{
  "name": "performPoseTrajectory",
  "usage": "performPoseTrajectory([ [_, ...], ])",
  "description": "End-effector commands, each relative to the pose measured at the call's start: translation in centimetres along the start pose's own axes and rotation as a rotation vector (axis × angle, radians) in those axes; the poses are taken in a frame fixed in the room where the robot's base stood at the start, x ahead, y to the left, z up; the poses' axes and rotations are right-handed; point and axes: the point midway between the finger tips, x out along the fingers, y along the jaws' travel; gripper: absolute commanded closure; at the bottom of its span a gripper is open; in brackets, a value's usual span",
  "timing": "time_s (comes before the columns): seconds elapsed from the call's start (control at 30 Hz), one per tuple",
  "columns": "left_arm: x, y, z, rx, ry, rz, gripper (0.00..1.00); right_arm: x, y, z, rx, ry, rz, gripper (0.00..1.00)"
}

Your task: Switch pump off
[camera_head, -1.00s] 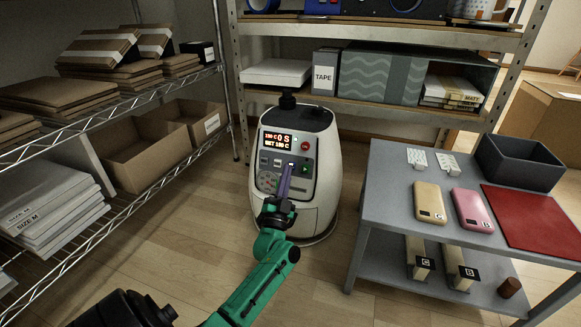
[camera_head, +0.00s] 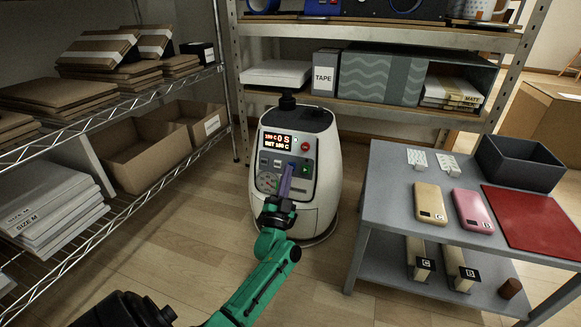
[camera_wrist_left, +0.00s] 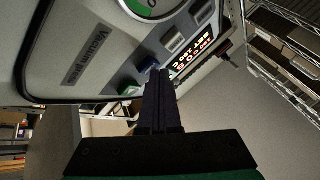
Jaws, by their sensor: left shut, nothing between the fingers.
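The white machine (camera_head: 322,205) stands on the floor with a control panel on its front. A lit red display (camera_head: 287,142), a red button (camera_head: 307,147), a green button (camera_head: 305,169), some grey buttons and a round gauge (camera_head: 268,182) show on it. Contact is unclear. My right gripper is not seen.
A grey table (camera_head: 385,185) with phone cases, a red mat (camera_head: 530,215) and a dark bin (camera_head: 518,163) stands at the right. A wire shelf (camera_head: 150,190) with boxes is at the left, another shelf (camera_head: 390,107) behind. Floor in front is open.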

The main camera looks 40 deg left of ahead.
Motion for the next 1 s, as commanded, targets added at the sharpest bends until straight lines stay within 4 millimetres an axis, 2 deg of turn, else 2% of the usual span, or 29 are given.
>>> performPoseTrajectory([
  [0.2, -0.8, -0.9, -0.9, 0.001, -0.001, 0.001, 1.0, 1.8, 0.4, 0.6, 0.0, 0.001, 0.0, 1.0],
  [0.53, -1.2, -1.0, -1.1, 0.001, -0.001, 0.002, 1.0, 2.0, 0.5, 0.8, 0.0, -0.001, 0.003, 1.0],
  [0.8, -3.2, -2.9, -2.9, 0.001, -0.003, 0.003, 1.0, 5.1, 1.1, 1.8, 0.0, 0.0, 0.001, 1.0],
  [1.0, -4.8, -3.9, -4.0, 0.0, -0.001, 0.001, 1.0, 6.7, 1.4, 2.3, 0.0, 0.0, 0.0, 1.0],
])
